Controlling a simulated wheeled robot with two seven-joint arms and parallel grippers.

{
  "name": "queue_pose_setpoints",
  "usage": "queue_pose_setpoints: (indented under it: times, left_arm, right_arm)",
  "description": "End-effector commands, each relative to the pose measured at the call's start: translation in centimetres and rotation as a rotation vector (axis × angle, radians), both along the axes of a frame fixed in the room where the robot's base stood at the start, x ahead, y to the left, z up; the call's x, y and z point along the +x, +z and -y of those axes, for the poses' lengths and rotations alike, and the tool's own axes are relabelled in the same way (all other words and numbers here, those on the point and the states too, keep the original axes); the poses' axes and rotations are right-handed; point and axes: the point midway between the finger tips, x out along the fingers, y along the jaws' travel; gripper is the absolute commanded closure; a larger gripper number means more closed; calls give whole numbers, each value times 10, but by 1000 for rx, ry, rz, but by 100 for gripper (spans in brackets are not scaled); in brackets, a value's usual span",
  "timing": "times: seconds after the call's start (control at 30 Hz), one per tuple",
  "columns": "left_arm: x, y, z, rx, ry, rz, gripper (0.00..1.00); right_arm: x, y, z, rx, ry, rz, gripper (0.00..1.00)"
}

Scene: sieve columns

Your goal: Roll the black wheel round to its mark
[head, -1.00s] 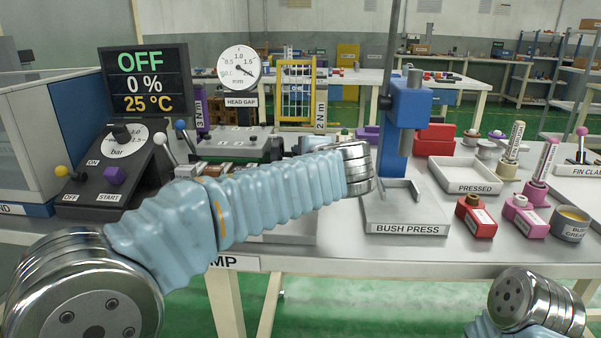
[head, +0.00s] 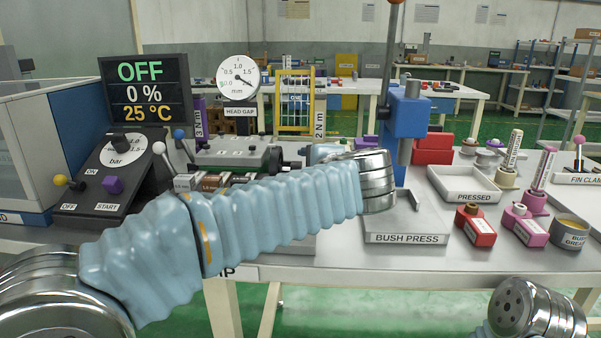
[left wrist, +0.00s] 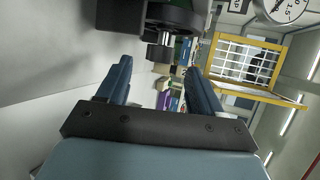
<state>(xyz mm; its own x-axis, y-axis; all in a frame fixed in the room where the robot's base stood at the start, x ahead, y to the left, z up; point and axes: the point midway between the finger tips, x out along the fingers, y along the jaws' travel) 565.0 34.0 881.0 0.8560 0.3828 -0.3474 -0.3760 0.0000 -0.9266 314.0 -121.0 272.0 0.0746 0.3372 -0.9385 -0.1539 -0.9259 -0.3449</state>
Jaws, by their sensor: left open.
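The black wheel (left wrist: 178,16) shows at the top of the left wrist view, with a short metal and dark handle (left wrist: 160,50) sticking out toward my gripper. In the head view a dark round edge (head: 277,159), probably the same wheel, shows just beyond my left arm. My left gripper (left wrist: 158,66) is open. Its two blue fingers point at the wheel, with the handle near the gap between their tips. I cannot tell whether they touch it. In the head view my wrist hides most of this gripper. I cannot make out the wheel's mark. My right gripper is out of view.
The bush press (head: 405,110) with its base (head: 408,238) stands right of my left wrist. A white PRESSED tray (head: 465,197) and several small red and pink blocks lie further right. The control panel (head: 110,170) is at left. The head gap dial (head: 238,78) stands behind.

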Motion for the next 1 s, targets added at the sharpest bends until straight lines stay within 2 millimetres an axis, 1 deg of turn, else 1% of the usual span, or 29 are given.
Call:
queue_pose_setpoints:
  times: [0.03, 0.2, 0.3, 0.4, 0.57, 0.83, 0.93, 1.0]
  left_arm:
    - [-12, 5, 6, -2, -5, 2, 34]
    - [-46, 19, 21, -1, -4, 1, 34]
    - [-61, 25, 27, -1, -2, 0, 34]
    - [-70, 28, 32, 0, -1, 0, 34]
    - [-76, 30, 34, 0, 0, 0, 34]
    - [-75, 30, 34, 2, 3, -4, 34]
    - [-67, 20, 38, 16, 21, -35, 34]
    - [-58, 8, 42, 36, 51, -72, 34]
  right_arm:
    - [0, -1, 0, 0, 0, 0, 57]
    - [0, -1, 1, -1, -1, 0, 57]
    - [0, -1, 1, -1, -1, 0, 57]
    - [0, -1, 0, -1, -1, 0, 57]
    - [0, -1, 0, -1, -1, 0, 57]
    - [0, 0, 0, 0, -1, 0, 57]
    - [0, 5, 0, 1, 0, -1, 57]
    - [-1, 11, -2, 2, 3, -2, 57]
